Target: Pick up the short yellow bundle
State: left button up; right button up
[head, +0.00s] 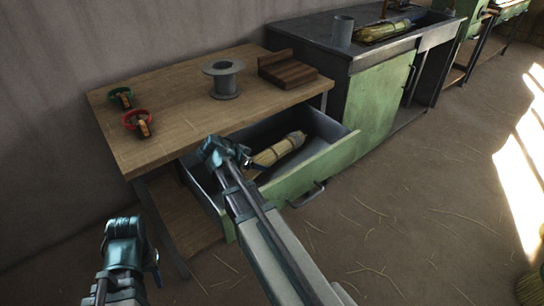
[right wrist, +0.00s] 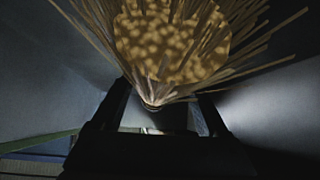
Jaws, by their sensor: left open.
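A short yellow straw bundle (head: 278,150) lies inside the open drawer (head: 335,158) under the wooden table. My right gripper (head: 238,156) is over the drawer, at the bundle's left end. In the right wrist view the frayed straw end of the bundle (right wrist: 175,45) fills the top, close to the camera. The right fingers (right wrist: 163,110) stand well apart; the straw hides their tips, so I cannot see whether they press on it. My left gripper (head: 125,232) is open and empty at the lower left, in front of the table and away from the bundle.
The wooden table (head: 170,85) holds a grey spool (head: 224,80), a brown wooden block (head: 287,70), and a green and a red ring (head: 137,119). Another yellow bundle (head: 385,32) lies on the dark counter beside a grey cup (head: 343,30). The floor in front is mostly clear.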

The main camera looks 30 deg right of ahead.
jog(key=c, duration=1)
jog(key=shift+o, duration=0.2)
jog(key=shift+r, duration=0.15)
notch_tip(320, 180, up, 10)
jog(key=p, duration=1)
